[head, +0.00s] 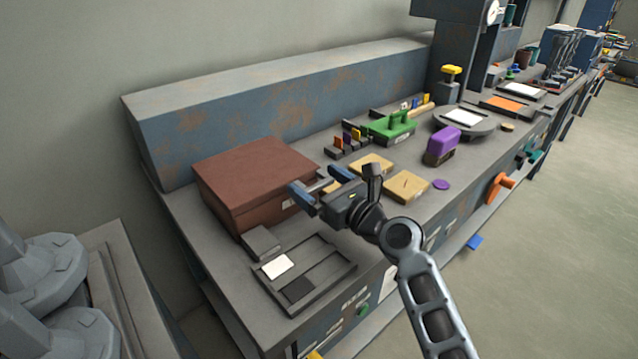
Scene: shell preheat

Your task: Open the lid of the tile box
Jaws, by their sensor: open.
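The tile box, seemingly the large reddish-brown box (252,185), stands at the left end of the grey workbench. Its lid lies flat and shut on top. My gripper (314,181) is at the box's right front corner in the picture, with its two blue-tipped fingers spread apart. The fingers point toward the box and hide part of that corner and front side. I cannot tell whether a finger touches the box. Nothing shows between the fingers except a small grey part, which may be a handle on the box or part of the gripper.
A grey tray (318,283) with a white and a dark tile lies in front of the box, beside a small grey block (261,243). Tan boards (405,187), a green holder (390,128) and a purple block (441,146) stand to the right. A raised ledge (290,100) runs behind.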

